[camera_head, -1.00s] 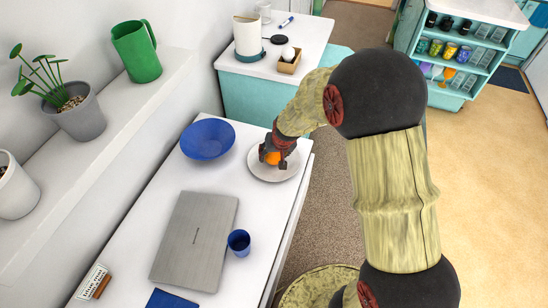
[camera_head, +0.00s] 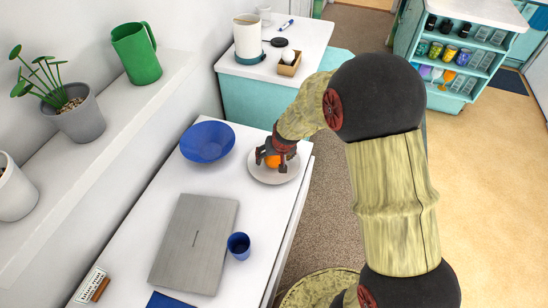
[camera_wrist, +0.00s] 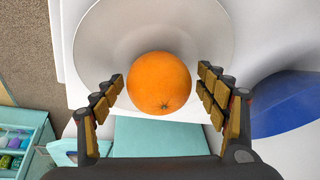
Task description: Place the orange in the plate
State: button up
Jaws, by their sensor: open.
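The orange (camera_head: 273,161) rests in the white plate (camera_head: 272,179) on the white table; it also shows in the wrist view (camera_wrist: 159,83), inside the plate's rim (camera_wrist: 222,30). My gripper (camera_head: 274,164) is just above the plate, with its fingers on either side of the orange. In the wrist view the fingers (camera_wrist: 162,95) are spread, with a visible gap between each finger and the orange. The gripper partly hides the orange and the plate's far side in the head view.
A blue bowl (camera_head: 207,142) stands close to the left of the plate. A laptop (camera_head: 195,243) and a blue cup (camera_head: 239,245) are nearer on the table. A teal counter (camera_head: 262,96) with several small items stands beyond.

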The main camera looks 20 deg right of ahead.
jog(key=shift+r, duration=0.1)
jog(key=shift+r, duration=0.25)
jog(key=s+a+p+v, duration=0.1)
jog(key=p+v, duration=0.3)
jog(key=v, duration=1.6)
jog(key=s+r+n, duration=0.1)
jog(key=s+r, duration=0.6)
jog(key=s, duration=0.3)
jog(key=s+r+n+t, duration=0.1)
jog(key=s+r, duration=0.5)
jog(key=s, duration=0.5)
jog(key=shift+r, duration=0.35)
jog(key=shift+s, duration=0.15)
